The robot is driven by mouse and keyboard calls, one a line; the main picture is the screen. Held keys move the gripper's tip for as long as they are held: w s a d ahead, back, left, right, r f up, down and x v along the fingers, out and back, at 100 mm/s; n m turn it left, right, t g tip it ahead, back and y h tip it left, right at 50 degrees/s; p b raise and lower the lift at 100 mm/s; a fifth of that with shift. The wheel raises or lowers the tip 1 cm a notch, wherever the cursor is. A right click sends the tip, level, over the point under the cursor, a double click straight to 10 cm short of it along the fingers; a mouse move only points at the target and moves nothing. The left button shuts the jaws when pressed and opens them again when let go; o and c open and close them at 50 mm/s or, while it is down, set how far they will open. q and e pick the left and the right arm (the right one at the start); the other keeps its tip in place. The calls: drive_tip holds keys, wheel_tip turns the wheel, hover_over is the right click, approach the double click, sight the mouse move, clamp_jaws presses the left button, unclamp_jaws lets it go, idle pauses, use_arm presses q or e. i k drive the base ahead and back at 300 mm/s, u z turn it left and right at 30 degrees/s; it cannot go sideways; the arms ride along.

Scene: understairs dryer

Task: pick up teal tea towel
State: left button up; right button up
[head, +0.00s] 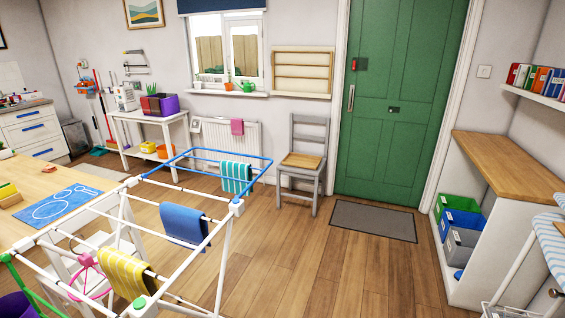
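The teal tea towel (236,177), with pale stripes, hangs folded over a rail at the far right end of the drying rack (190,263), near the blue end bars. It hangs clear of the floor, and its back side is hidden. Nothing is holding it in this view. A blue towel (184,225) and a yellow striped towel (125,272) hang on nearer parts of the same rack. Neither of my grippers shows in the head view.
A wooden chair (303,162) stands right of the teal towel. A radiator (232,140) with a pink cloth is behind it. A table (20,205) with a blue mat is at left. The wood floor is open between the rack, the doormat (373,221) and the right-hand shelf unit (490,240).

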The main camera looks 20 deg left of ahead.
sight(231, 168)
drive_tip(key=i, duration=2.35)
drive_tip(key=u, duration=2.75)
